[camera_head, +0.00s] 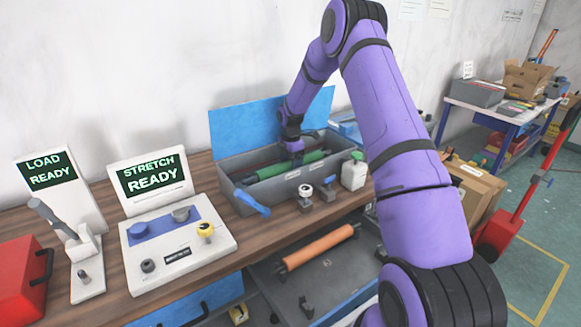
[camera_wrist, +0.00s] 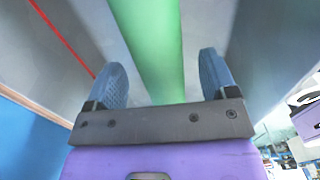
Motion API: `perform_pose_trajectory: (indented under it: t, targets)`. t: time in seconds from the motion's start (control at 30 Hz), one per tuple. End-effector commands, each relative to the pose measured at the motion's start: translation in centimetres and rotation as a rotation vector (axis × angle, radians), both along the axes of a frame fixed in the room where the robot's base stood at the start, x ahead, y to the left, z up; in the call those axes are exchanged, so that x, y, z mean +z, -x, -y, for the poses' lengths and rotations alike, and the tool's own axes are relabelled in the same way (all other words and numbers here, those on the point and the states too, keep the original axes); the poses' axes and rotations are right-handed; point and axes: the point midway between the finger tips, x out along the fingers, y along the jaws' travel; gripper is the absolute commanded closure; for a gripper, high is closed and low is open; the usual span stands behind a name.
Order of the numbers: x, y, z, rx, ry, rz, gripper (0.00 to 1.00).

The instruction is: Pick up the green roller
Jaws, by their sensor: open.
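The green roller (camera_head: 290,166) lies lengthwise in a grey open-topped box (camera_head: 285,190) with a raised blue lid, on the wooden bench. My gripper (camera_head: 297,158) reaches down into the box over the middle of the roller. In the wrist view the roller (camera_wrist: 150,45) runs between the two blue fingers of my gripper (camera_wrist: 163,80), with a gap on each side. The gripper is open and holds nothing. How deep the fingertips are beside the roller cannot be told.
The blue lid (camera_head: 262,122) stands behind the box. A white bottle (camera_head: 354,172) and small knobbed fixtures (camera_head: 306,196) stand at its front. A stretch panel (camera_head: 178,240) is to the left. An orange roller (camera_head: 318,246) lies on a lower shelf.

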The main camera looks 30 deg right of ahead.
Motion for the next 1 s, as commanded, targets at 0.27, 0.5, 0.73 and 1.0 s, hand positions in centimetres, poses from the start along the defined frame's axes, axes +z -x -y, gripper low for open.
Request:
perform_pose_trajectory:
  t: [0.27,0.5,0.73,1.0]
  targets:
    - [-1.8,0.0,0.0,0.0,-0.001,0.001,0.21]
    - [-1.8,0.0,0.0,0.0,-0.001,0.0,0.54]
    - [-1.8,0.0,0.0,-0.001,-0.001,0.0,1.0]
    - [-1.6,-0.1,0.0,-0.001,0.0,0.003,1.0]
